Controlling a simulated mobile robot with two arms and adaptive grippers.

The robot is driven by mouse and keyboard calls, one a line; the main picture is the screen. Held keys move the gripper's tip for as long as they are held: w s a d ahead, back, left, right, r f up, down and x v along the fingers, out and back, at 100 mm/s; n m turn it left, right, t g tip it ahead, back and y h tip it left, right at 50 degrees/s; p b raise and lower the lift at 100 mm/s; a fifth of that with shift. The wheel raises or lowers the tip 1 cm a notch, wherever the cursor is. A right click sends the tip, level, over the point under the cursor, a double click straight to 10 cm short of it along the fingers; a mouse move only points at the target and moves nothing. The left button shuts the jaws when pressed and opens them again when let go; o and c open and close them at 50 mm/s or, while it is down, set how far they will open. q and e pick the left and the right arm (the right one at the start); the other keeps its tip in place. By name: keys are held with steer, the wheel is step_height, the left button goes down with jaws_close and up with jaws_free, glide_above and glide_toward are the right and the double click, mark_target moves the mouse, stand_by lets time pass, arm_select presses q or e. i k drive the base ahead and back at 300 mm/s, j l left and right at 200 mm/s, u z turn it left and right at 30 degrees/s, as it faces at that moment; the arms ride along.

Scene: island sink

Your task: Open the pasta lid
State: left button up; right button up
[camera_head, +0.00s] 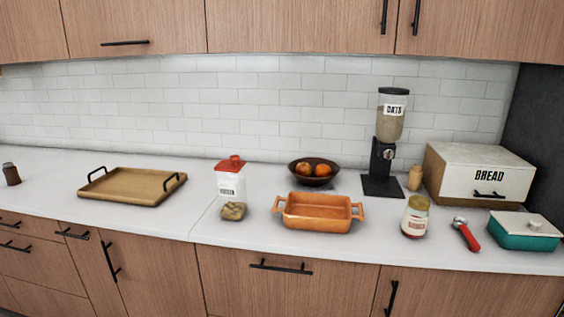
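The pasta container (231,187) stands upright on the white counter, left of the orange baking dish. It is a clear container with a white label, and pale pasta shows at its bottom. Its red lid (231,164) sits on top and looks shut. Neither of my grippers is in the head view, so nothing is seen touching the container or the lid.
An orange baking dish (318,212) stands close right of the container, with a fruit bowl (299,173) behind. A wooden tray (130,187) lies left. An oats dispenser (390,130), a jar (415,217) and a bread box (485,160) stand right.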

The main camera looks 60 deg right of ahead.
mark_target(234, 164)
steer(key=z, duration=1.7)
